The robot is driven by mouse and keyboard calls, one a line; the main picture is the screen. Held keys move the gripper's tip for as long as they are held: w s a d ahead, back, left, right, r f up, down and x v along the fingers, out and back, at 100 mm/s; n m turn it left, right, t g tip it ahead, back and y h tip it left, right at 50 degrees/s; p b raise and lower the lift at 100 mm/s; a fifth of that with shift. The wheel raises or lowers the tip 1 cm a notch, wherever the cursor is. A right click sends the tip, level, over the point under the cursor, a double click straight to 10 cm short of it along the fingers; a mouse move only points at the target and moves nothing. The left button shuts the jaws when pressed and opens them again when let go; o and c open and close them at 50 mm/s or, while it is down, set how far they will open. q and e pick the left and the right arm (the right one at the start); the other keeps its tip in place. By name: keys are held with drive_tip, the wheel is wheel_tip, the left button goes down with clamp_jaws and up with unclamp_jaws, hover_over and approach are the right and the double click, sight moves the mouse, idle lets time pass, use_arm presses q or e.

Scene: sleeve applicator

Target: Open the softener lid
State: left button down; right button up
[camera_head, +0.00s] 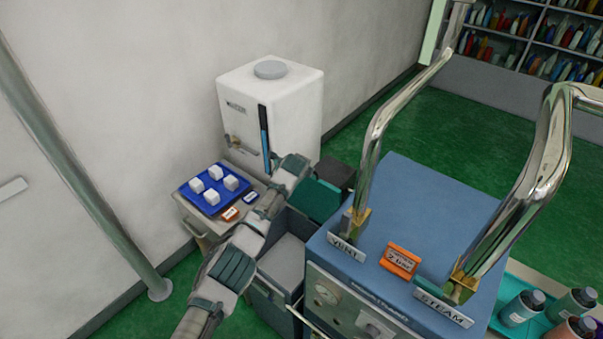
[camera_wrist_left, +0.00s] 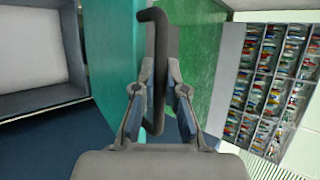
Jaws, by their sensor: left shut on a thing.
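The softener lid appears to be the green panel (camera_head: 316,200), which stands steeply raised at the far side of a blue-grey bin (camera_head: 278,300). In the left wrist view the green panel (camera_wrist_left: 112,55) fills the middle, with a dark bent bar handle (camera_wrist_left: 153,20) in front of it. My left gripper (camera_wrist_left: 160,95) is shut on this handle, one finger on each side. In the head view my left gripper (camera_head: 294,168) is beside the lid, and its fingertips are hard to make out. The bin's pale inside (camera_head: 285,255) shows, open at the top. My right gripper is not in view.
A white tank (camera_head: 285,115) with a grey cap stands by the wall. A blue tray (camera_head: 202,190) with several white cubes sits on a small cabinet left of my arm. The blue machine (camera_head: 415,215) with chrome rails stands close on the right. Bottles (camera_head: 522,307) stand at lower right.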

use_arm(q)
drive_tip(key=shift+w+d+f, duration=0.15)
drive_tip(key=shift+w+d, duration=0.2)
drive_tip(key=shift+d, duration=0.05)
drive_tip(key=c, duration=1.2)
unclamp_jaws()
drive_tip(key=shift+a, duration=0.1)
drive_tip(key=shift+s+r, duration=0.45)
drive_tip(key=shift+r, duration=0.25)
drive_tip(key=v, duration=1)
drive_tip(key=shift+s, duration=0.25)
